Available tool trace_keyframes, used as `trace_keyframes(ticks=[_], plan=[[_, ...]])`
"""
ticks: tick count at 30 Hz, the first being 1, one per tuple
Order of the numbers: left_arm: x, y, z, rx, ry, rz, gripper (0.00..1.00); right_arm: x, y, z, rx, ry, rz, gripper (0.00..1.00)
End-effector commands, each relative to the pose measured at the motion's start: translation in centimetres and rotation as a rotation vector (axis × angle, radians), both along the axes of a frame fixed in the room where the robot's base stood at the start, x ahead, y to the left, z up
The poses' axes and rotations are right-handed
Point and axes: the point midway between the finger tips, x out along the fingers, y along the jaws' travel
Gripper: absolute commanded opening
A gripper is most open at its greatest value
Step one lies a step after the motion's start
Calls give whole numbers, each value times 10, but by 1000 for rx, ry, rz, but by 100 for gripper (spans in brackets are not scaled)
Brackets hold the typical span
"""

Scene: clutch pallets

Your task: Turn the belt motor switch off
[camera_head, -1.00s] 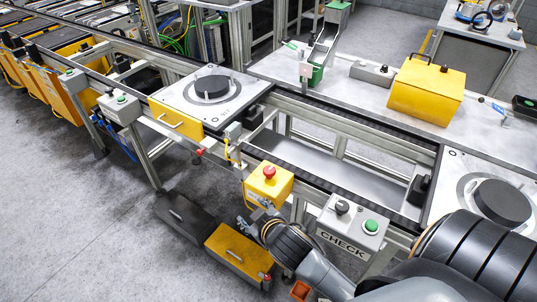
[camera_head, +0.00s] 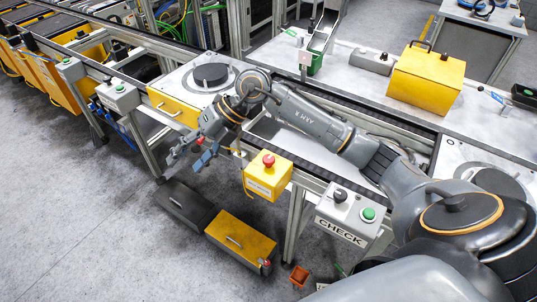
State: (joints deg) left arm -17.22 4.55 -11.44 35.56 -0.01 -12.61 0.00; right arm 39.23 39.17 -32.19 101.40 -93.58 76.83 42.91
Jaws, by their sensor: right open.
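No switch in view is labelled as the belt motor switch. A grey control box marked CHECK (camera_head: 345,215), with a black knob (camera_head: 340,195) and a green button (camera_head: 368,213), is on the near rail. A similar grey box (camera_head: 118,98) with a green button is further left on the rail. A yellow box (camera_head: 268,178) with a red mushroom button (camera_head: 268,160) stands between them. My right gripper (camera_head: 189,159) is open and empty, in front of the rail, between the yellow box and the left grey box. My left gripper is out of view.
A pallet with a black disc (camera_head: 210,75) sits on the conveyor behind my right gripper. A yellow bin and a dark bin (camera_head: 185,205) lie on the floor below. A yellow case (camera_head: 427,80) stands on the back table. The floor at left is clear.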

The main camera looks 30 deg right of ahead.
Motion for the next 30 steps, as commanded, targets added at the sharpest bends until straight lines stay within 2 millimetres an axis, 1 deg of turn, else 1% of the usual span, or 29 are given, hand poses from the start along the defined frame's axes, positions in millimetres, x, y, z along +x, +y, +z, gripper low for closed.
trace_keyframes(ticks=[1,2,3,5,6,9,12,16,20,30], plan=[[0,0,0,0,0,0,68,8,-34,-5,-144,26,-26,58],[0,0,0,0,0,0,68,11,-54,-9,-226,50,-43,58],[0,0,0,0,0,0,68,13,-81,-11,-328,81,-71,58],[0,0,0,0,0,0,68,14,-119,-10,-465,129,-120,58],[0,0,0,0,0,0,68,14,-141,-7,-542,160,-155,58],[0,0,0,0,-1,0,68,11,-184,2,-684,225,-230,58],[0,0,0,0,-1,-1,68,7,-207,9,-761,265,-275,58],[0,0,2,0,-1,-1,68,4,-216,7,-792,286,-293,58],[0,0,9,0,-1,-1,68,3,-215,-10,-790,287,-289,58],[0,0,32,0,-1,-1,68,3,-214,-81,-787,288,-287,58]])
